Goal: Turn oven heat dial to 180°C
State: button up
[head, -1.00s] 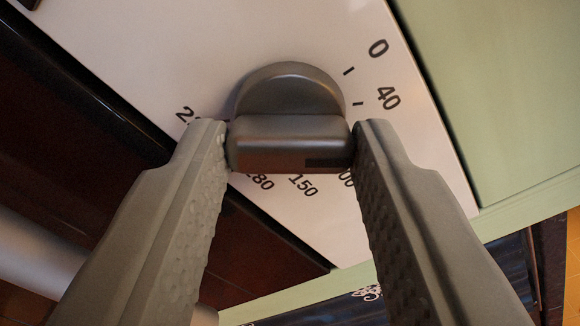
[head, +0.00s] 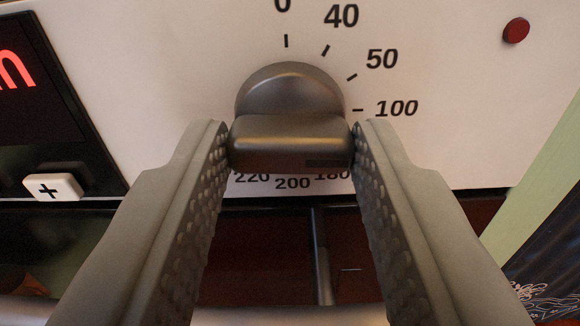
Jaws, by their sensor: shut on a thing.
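The oven heat dial (head: 290,95) is a dark grey round knob with a raised grip bar (head: 290,140) on a white panel (head: 180,70). My gripper (head: 291,145) is shut on the bar, one finger at each end. The scale shows 0 above the knob, 40 and 50 at upper right, and 100 (head: 397,108) at right. Partly covered 180 (head: 333,173), 200 (head: 292,183) and 220 (head: 252,178) show below the bar. A small dark mark (head: 326,162) at the bar's lower right lies just above 180. 150 is hidden, apparently behind the right finger.
A red indicator light (head: 516,30) is at upper right. A dark display with red characters (head: 15,68) and a white plus button (head: 53,187) are at left. Dark oven front (head: 265,255) lies below the panel. A pale green surface (head: 535,185) stands at right.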

jog(key=m, duration=0.5)
jog(key=shift+f+m, duration=0.15)
jog(key=shift+m, duration=0.15)
jog(key=m, duration=0.5)
jog(key=shift+m, duration=0.3)
jog(key=o, duration=0.8)
jog(key=shift+o, duration=0.9)
jog(key=shift+s, duration=0.1)
jog(key=s, duration=1.7)
jog(key=shift+s, duration=0.15)
jog(key=shift+a, duration=0.1)
